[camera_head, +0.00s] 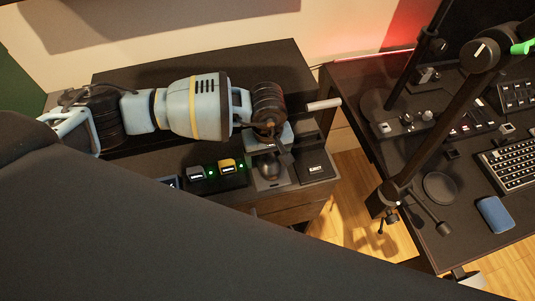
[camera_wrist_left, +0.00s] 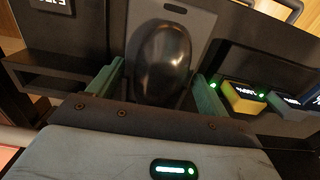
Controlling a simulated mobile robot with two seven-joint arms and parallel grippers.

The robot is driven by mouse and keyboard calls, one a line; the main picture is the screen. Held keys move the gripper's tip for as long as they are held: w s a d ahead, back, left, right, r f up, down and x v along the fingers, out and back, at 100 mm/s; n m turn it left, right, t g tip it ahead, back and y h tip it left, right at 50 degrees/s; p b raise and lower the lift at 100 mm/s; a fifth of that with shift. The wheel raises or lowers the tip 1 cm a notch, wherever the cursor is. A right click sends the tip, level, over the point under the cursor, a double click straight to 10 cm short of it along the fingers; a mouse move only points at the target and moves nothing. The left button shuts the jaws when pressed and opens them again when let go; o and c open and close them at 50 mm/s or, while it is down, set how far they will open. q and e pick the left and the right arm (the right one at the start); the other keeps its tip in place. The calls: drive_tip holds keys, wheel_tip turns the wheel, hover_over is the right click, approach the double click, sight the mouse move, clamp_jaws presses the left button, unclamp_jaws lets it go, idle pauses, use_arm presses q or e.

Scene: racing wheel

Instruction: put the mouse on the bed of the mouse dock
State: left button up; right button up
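The mouse (camera_wrist_left: 162,62) is dark, glossy and rounded. It appears over the grey bed of the mouse dock (camera_wrist_left: 188,18), which has a slot near its end; I cannot tell whether it rests fully on it. In the head view the mouse (camera_head: 268,170) shows at the front of the cabinet top, over the grey bed (camera_head: 270,184). My left gripper (camera_wrist_left: 157,88) has its green fingers on either side of the mouse, with visible gaps, so it is open. In the head view this gripper (camera_head: 274,148) is directly above the mouse, partly hiding it. My right gripper is not in view.
A yellow block (camera_head: 227,166) and a dark block (camera_head: 196,173) with green lights sit left of the dock. A dark stand (camera_head: 315,168) is close on its right. A desk with a keyboard (camera_head: 515,165) and a blue box (camera_head: 495,213) stands beyond a floor gap.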

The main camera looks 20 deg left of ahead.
sight(268, 155)
use_arm(q)
wheel_tip(268, 155, up, 12)
drive_tip(key=shift+r, duration=0.15)
idle(0.6)
idle(0.4)
